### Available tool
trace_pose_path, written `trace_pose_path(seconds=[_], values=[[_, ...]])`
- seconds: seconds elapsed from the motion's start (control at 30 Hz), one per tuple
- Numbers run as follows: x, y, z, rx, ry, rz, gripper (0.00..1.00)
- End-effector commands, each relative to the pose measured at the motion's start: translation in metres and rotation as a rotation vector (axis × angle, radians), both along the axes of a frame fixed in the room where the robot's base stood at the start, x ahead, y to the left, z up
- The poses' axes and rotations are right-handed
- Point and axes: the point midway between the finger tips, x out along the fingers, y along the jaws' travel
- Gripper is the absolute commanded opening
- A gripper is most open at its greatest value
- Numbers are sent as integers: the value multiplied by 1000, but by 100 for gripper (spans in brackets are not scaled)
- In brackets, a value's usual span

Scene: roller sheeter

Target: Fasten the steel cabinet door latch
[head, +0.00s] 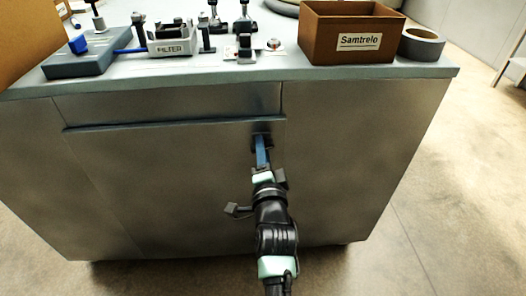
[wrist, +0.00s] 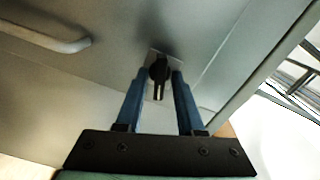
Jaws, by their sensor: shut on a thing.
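The steel cabinet door (head: 180,185) is the front panel below the worktop. It looks flush with the cabinet front. Its latch (head: 262,139) is a small dark piece near the door's upper right corner. In the wrist view the latch (wrist: 158,70) is a black knob on a pale plate, with a slim two-pronged part pointing down the picture. My gripper (head: 262,146) reaches the latch from the front. Its two blue fingers (wrist: 159,76) stand on either side of the knob and are shut on it. The exact contact at the fingertips is partly hidden.
A grey bar handle (wrist: 50,38) sticks out at upper left in the wrist view. The worktop (head: 130,66) overhangs above, carrying a filter unit (head: 172,40), a brown Samtrelo box (head: 350,32) and a tape roll (head: 421,45). The floor (head: 440,190) to the right is clear.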

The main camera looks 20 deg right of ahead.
Motion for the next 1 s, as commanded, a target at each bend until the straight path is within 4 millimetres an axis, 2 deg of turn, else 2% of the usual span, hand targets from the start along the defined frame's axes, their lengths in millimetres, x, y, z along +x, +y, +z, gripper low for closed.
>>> trace_pose_path(seconds=[1.0], values=[[0,0,-1,-918,264,0,0]])
